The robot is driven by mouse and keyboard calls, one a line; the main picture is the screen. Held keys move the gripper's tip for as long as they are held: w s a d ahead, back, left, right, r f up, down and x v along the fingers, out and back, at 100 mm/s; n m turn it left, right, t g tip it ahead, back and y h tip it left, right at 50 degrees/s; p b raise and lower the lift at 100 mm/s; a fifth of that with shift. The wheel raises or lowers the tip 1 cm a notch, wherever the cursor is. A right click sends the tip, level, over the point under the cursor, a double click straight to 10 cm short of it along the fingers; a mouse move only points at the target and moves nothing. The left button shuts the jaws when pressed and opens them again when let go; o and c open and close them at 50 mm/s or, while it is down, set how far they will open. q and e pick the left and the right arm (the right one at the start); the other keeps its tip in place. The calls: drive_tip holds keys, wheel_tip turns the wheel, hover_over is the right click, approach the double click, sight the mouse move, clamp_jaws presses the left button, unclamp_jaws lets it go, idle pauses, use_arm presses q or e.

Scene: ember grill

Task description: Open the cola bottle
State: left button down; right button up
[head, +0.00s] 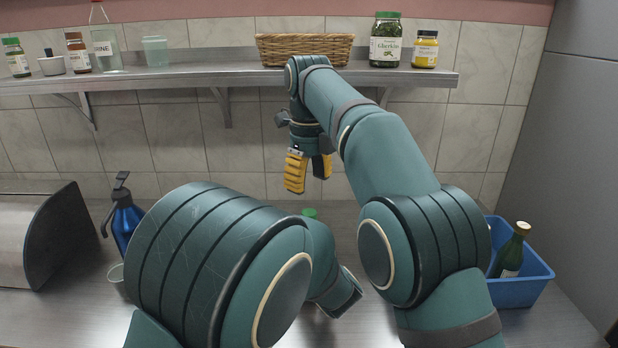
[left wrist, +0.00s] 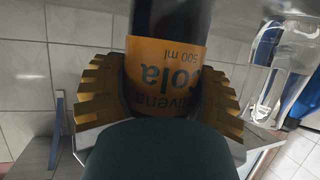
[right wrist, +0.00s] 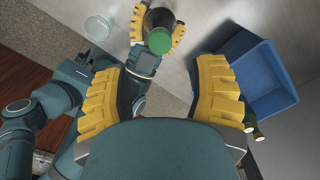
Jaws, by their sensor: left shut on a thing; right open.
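The cola bottle shows in the left wrist view (left wrist: 168,65) as a dark bottle with an orange label. My left gripper (left wrist: 160,105) is shut around it, a yellow finger on each side. In the right wrist view the bottle's green cap (right wrist: 159,41) faces the camera, and the left gripper's fingers (right wrist: 158,28) flank the bottle. In the head view only the green cap (head: 309,212) shows; my left arm hides the rest. My right gripper (head: 308,172) is open and empty, pointing down above the cap, apart from it.
A blue bin (head: 524,289) with a green bottle (head: 511,252) stands at the right. A blue pump bottle (head: 126,220) and a dark-sided metal housing (head: 45,235) are at the left. A wall shelf (head: 225,80) with jars and a wicker basket (head: 304,50) runs behind my right arm.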

sight(309, 212)
drive_tip(key=shift+m, duration=0.5)
drive_tip(key=shift+f, duration=4)
clamp_jaws()
